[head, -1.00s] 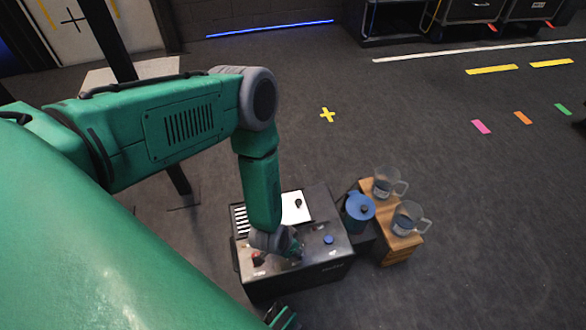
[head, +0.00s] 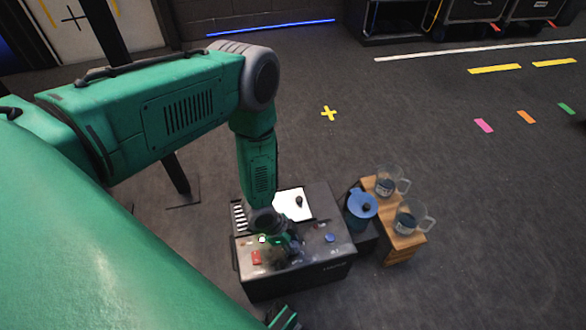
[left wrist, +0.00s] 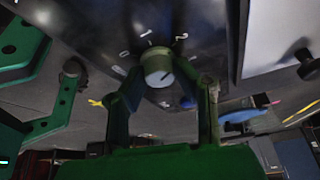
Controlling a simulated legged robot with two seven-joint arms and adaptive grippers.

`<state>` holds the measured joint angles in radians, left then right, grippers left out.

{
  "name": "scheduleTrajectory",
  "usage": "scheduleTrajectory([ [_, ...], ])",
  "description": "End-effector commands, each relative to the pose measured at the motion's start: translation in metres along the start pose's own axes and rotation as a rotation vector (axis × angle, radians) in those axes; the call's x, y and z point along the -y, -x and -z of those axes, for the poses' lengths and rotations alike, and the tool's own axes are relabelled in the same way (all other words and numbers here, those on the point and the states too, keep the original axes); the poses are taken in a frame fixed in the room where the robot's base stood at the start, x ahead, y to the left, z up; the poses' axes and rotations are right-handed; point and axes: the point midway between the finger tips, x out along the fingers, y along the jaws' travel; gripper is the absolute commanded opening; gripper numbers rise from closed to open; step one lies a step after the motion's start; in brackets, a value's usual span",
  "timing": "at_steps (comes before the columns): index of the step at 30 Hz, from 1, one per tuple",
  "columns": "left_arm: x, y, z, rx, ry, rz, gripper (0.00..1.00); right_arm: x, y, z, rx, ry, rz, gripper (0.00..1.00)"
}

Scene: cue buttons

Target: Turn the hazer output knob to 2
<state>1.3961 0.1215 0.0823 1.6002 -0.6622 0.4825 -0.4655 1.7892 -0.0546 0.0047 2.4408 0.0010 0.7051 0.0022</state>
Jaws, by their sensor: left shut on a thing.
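The hazer output knob (left wrist: 158,68) is a pale grey round knob on the dark box top, with white numerals 0, 1 and 2 around it in the left wrist view. My left gripper (left wrist: 160,80) is shut on it, a finger on each side. I cannot tell for sure which numeral the knob's mark faces. In the head view my left gripper (head: 278,243) reaches down onto the box (head: 310,262) and hides the knob. A green part of my right gripper (head: 284,318) shows at the bottom edge; its jaw state is unclear.
The box also bears a red button (head: 257,257), a blue button (head: 330,238) and a white plate (head: 289,207) with a black knob. To its right stand a blue-lidded jug (head: 361,206) and a wooden stand (head: 405,241) with two clear cups.

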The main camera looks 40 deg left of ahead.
Motion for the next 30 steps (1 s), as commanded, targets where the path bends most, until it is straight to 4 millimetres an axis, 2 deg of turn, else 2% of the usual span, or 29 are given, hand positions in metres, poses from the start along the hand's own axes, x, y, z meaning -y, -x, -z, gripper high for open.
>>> scheduleTrajectory([
  [1,-0.0019,-0.0002,-0.0067,0.013,-0.012,-0.011,0.00,0.0000,-0.0017,-0.0001,0.000,0.000,0.000,0.40],
  [20,-0.0012,0.0007,-0.0075,0.015,-0.056,-0.029,0.00,0.0000,-0.0035,-0.0001,0.000,0.000,0.000,0.40],
  [21,-0.0012,0.0007,-0.0075,0.015,-0.056,-0.029,0.33,0.0000,-0.0035,-0.0001,0.000,0.000,0.000,0.40],
  [22,-0.0010,0.0007,-0.0074,0.014,-0.056,-0.029,0.43,0.0000,-0.0035,-0.0001,0.000,0.000,0.000,0.40],
  [30,0.0000,0.0003,-0.0032,0.006,-0.058,-0.026,0.45,0.0000,-0.0035,-0.0001,0.000,0.000,0.000,0.40],
])
